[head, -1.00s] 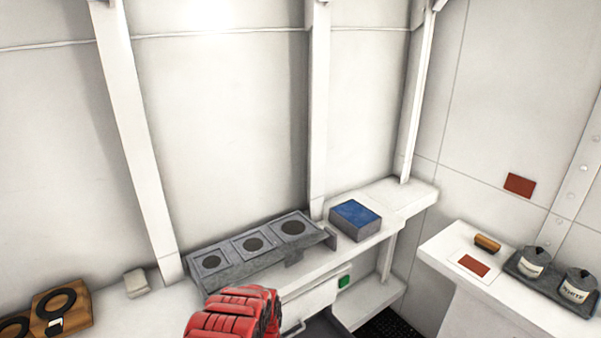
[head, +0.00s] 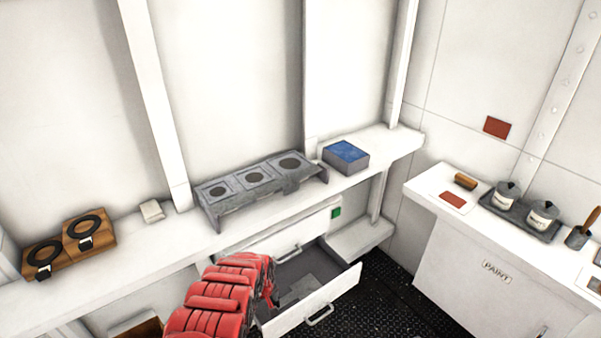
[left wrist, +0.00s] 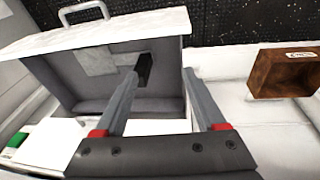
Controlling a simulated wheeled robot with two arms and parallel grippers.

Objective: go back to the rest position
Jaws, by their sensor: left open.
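My left gripper (left wrist: 166,78) is open, with nothing between its fingers in the left wrist view. Its red arm (head: 225,300) comes in at the bottom of the head view and hides part of the drawer area. The gripper is at the open drawer (head: 339,289) under the shelf; the drawer also shows in the left wrist view (left wrist: 60,82), with grey patches on its floor. I cannot tell whether the fingers touch the drawer. My right gripper is not in view.
A shelf (head: 235,229) along the wall bears a grey rack (head: 228,203) with round holes, a blue-topped box (head: 346,155) and wooden blocks with black rings (head: 88,235). A paint cabinet (head: 470,270) stands at the right. Dark floor (head: 385,290) shows between.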

